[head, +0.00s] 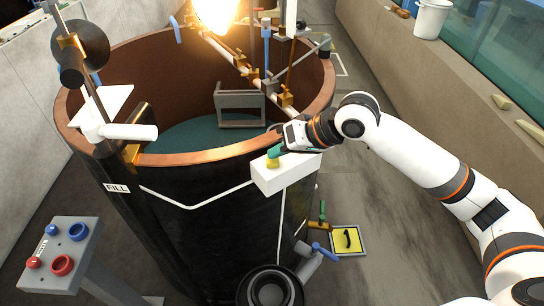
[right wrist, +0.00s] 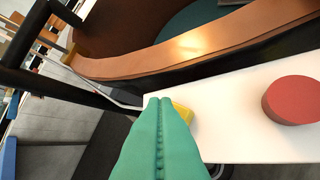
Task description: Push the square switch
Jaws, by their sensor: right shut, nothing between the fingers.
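The switch box is a white block (head: 283,176) on the outer side of the big round tank, just below its rim. It also shows in the right wrist view (right wrist: 240,135). A yellow square switch (right wrist: 183,112) sits on it, partly hidden behind my fingers; a little of its yellow shows in the head view (head: 272,163). My right gripper (head: 273,154) is shut and empty, its teal fingertips (right wrist: 160,102) right at the yellow switch. I cannot tell whether they touch it. A red round button (right wrist: 292,100) is on the same box, to the right. My left gripper is out of view.
The tank's copper rim (head: 190,157) runs close behind the box. A grey pedestal (head: 62,252) with red and blue round knobs stands at lower left. A yellow floor panel (head: 346,240) and pipe valves lie below the box. The floor to the right is mostly clear.

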